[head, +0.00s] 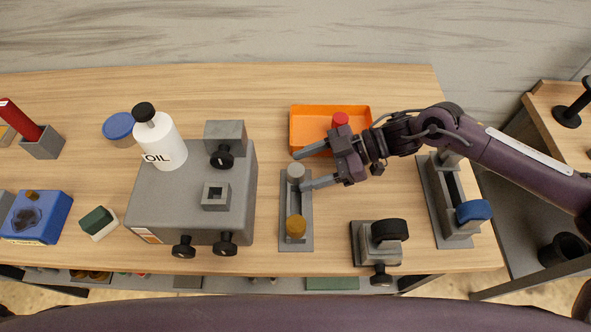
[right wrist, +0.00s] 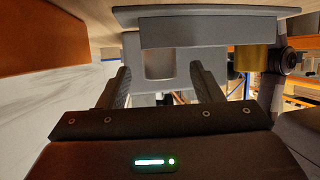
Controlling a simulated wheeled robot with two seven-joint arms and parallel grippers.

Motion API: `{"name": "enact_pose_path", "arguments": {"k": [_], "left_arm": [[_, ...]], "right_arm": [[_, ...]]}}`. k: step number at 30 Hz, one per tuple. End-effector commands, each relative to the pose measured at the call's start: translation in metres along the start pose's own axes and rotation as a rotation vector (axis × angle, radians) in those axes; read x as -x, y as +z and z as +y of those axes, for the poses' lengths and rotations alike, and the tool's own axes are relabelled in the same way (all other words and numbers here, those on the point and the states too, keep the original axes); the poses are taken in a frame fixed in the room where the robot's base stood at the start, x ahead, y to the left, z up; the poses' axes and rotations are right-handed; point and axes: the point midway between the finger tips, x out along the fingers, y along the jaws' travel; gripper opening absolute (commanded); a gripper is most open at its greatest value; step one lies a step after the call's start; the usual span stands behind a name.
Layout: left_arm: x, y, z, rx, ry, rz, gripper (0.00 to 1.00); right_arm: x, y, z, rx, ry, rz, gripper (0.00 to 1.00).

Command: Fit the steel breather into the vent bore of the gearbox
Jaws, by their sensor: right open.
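The steel breather (head: 296,171), a pale grey round-topped piece, stands at the far end of a grey slotted rack (head: 305,242). A brass-coloured piece (head: 296,226) stands at its near end. My right gripper (head: 300,171) is open, with one finger on the far side of the breather and one on the near side. In the right wrist view the breather (right wrist: 158,63) shows between the spread fingers; contact cannot be told. The grey gearbox (head: 150,205) is left of the rack, with a raised square opening (head: 216,196) on top that looks like the vent bore. My left gripper is out of view.
An orange tray (head: 310,109) lies behind the rack, partly hidden by my right gripper. A white oil bottle (head: 160,142) rises at the gearbox's back left. A black-knobbed grey block (head: 380,245) and a blue-knobbed fixture (head: 445,205) stand to the right.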

Motion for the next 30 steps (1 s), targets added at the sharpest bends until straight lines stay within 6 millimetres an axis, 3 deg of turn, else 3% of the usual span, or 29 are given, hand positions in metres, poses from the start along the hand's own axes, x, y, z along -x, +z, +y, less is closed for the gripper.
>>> {"name": "enact_pose_path", "arguments": {"k": [5,9,18,28,30], "left_arm": [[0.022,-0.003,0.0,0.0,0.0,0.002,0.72],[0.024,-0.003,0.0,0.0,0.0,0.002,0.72],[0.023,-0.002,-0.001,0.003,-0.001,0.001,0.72],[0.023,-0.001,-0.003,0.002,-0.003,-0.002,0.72],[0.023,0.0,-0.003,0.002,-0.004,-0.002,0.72]], "right_arm": [[-0.026,-0.008,-0.001,0.0,-0.003,0.001,0.59],[-0.043,-0.005,-0.001,0.0,-0.001,0.001,0.59],[-0.047,-0.002,0.0,0.0,0.002,0.0,0.58],[-0.047,-0.003,-0.001,0.0,0.001,0.001,0.15],[-0.047,-0.003,0.0,0.001,0.001,0.001,0.11]]}}
